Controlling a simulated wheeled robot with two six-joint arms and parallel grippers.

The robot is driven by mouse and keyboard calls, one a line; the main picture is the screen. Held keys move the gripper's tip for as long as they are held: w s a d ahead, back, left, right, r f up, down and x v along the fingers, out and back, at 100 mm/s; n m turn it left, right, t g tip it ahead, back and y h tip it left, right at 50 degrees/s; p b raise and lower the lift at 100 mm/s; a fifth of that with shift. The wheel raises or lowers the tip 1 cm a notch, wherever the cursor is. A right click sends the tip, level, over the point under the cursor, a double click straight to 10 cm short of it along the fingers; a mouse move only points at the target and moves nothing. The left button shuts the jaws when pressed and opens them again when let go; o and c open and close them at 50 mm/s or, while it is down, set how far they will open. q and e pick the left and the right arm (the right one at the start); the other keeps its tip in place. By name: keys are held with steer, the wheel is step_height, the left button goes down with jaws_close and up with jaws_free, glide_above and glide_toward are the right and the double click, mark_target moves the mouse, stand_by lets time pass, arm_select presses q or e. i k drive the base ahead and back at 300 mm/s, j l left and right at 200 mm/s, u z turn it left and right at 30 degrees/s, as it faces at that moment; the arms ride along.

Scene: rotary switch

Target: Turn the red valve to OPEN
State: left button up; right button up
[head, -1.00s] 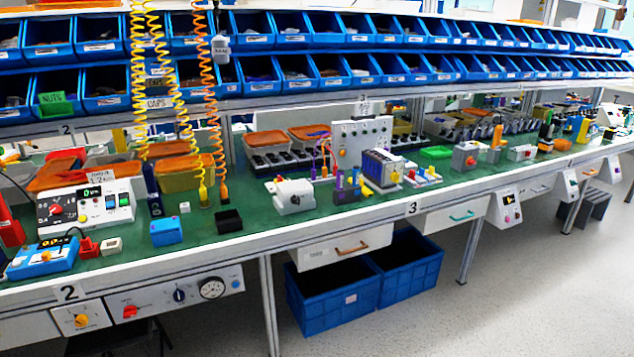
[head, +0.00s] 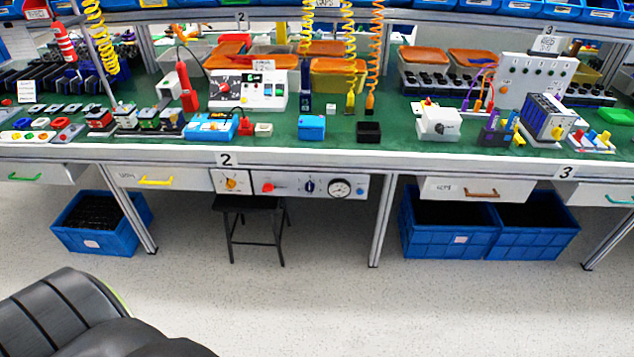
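A small red valve handle (head: 267,188) sits on the left part of a white panel (head: 322,189) under the front edge of the bench, below the label 2. The panel also has a dark blue knob (head: 310,187) and a round gauge (head: 340,188). The handle is too small here to read its marks or exact angle. Neither of my grippers is in view.
A yellow-orange knob (head: 231,184) is left of the panel. A black stool (head: 252,228) stands below. A bench leg (head: 382,222) is right of the panel, with blue crates (head: 450,242) beyond. The floor in front is mostly clear.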

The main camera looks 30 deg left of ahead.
mark_target(267, 188)
steer(key=u, duration=1.35)
